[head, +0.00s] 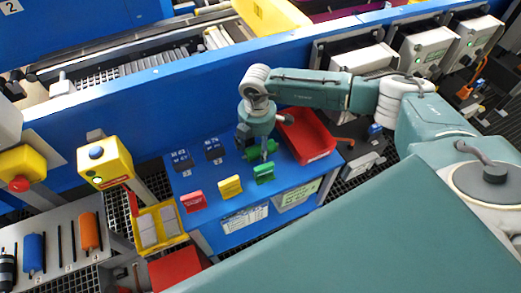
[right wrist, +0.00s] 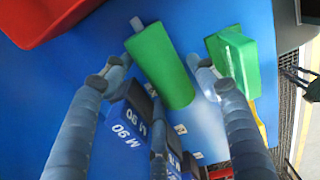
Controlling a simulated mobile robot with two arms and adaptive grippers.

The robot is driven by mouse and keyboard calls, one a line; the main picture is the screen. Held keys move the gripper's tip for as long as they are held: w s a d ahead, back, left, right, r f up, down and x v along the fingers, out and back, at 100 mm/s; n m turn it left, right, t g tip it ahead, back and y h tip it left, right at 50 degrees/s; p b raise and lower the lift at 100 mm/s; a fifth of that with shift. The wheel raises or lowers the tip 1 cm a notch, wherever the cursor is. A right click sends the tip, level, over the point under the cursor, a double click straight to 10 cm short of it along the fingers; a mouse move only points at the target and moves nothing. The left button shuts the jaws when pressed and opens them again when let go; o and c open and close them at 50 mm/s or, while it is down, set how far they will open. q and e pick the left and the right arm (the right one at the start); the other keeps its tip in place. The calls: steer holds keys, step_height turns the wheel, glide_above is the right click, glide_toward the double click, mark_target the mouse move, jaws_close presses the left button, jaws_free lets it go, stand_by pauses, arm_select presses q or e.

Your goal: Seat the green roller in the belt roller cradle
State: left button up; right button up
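The green roller (head: 250,154) is at the blue bench's top, below my right gripper (head: 257,147), which partly hides it. In the right wrist view the green roller (right wrist: 160,65) shows a grey axle end and lies between the spread fingers of my right gripper (right wrist: 157,75). The fingers look open around it, with a gap on the left side; contact on the right side is unclear. I cannot clearly identify the belt roller cradle. A conveyor (head: 160,62) with grey rollers runs behind the blue wall. My left gripper is not in view.
A red bin (head: 306,136) stands right of the roller. Green (head: 264,173), yellow (head: 230,187) and red (head: 194,201) blocks line the bench front. A yellow button box (head: 104,161) stands left.

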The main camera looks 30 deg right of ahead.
steer(key=c, duration=1.1)
steer(key=shift+r, duration=0.15)
